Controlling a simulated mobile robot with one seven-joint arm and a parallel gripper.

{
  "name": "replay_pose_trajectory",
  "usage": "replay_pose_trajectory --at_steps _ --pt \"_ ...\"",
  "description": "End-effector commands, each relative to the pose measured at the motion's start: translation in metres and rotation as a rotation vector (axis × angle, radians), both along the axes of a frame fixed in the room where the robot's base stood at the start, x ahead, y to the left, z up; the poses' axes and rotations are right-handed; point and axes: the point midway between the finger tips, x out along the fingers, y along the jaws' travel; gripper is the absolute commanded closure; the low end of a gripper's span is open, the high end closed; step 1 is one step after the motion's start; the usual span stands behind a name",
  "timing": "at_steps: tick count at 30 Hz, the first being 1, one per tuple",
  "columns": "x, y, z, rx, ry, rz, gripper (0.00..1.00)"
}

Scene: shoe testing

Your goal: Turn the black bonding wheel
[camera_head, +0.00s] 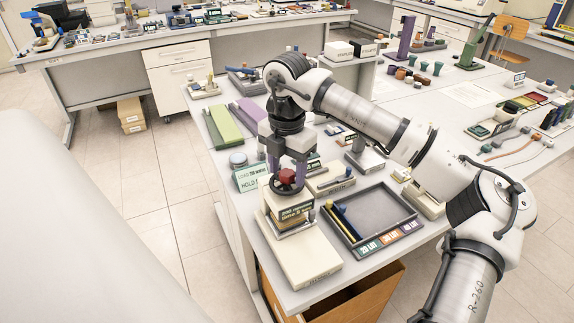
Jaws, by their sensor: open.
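The black bonding wheel (289,189) sits on top of a small beige bench device (290,215) near the front left corner of the table. A red block (286,176) shows at or just above the wheel's centre. My gripper (287,174) points down directly over the wheel, with its purple-grey fingers on either side of the red block. The fingers are apart. I cannot tell whether the fingertips touch the wheel, and part of its rim is hidden behind them.
A grey tray (392,207) with yellow and blue tools lies right of the device. A greenish "HOLD" sign (251,177) stands close on the left. A green block (223,126) and purple block (251,116) lie behind.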

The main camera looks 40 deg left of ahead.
Motion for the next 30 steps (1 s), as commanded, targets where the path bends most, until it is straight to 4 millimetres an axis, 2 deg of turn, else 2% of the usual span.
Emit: replay_pose_trajectory --at_steps 4,5,15,23,30 --pt "0.0001 -0.0001 -0.0001 0.0 0.0 0.0 0.47" --pt "0.0001 -0.0001 -0.0001 0.0 0.0 0.0 0.5" --pt "0.0001 -0.0001 0.0002 0.0 0.001 0.0 0.92" --pt "0.0001 0.0 -0.0008 0.0 0.001 0.029 0.92" --pt "0.0003 0.0 -0.0024 0.0 -0.001 0.152 0.92"
